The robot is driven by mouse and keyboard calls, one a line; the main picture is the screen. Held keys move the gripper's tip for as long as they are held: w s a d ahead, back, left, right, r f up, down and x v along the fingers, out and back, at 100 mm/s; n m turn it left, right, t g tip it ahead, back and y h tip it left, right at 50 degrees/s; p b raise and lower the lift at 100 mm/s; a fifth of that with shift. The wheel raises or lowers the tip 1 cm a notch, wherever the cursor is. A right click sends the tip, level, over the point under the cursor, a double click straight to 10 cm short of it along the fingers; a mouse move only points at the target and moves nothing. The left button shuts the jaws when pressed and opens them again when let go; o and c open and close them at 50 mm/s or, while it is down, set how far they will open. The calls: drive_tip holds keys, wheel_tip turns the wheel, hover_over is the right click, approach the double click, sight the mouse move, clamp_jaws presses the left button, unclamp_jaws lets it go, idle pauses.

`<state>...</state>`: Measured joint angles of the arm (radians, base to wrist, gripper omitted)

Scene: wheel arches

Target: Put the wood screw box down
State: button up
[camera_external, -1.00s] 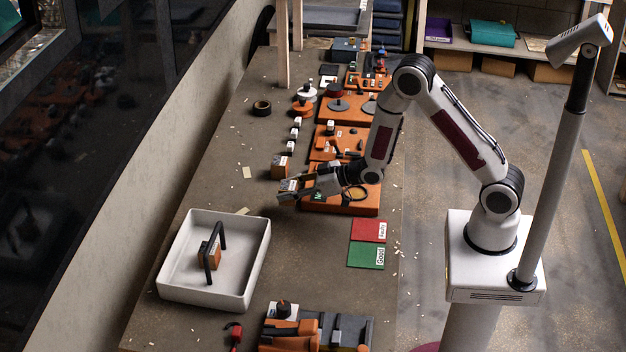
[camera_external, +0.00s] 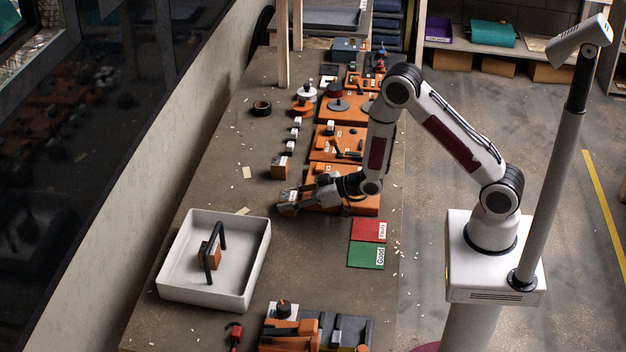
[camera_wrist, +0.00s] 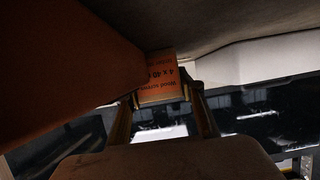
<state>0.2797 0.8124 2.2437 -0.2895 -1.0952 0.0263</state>
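My gripper (camera_external: 288,204) is low over the bench, between the orange trays and the white bin. In the wrist view, the orange wood screw box (camera_wrist: 163,77), its printed label showing upside down, sits between the fingertips (camera_wrist: 163,92). The fingers appear closed on its sides. In the external view the box is mostly hidden by the fingers. I cannot tell whether its underside touches the bench.
A similar small orange box (camera_external: 279,168) stands just behind my gripper. The white bin (camera_external: 180,287), with a black handle and an orange box inside, is at front left. Orange trays (camera_external: 352,205) lie to the right. Red (camera_external: 366,230) and green (camera_external: 364,256) cards lie front right.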

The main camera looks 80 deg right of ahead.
sight(297, 196)
drive_tip(key=o, duration=0.4)
drive_tip(key=shift+r, duration=0.2)
drive_tip(key=shift+v, duration=3.75)
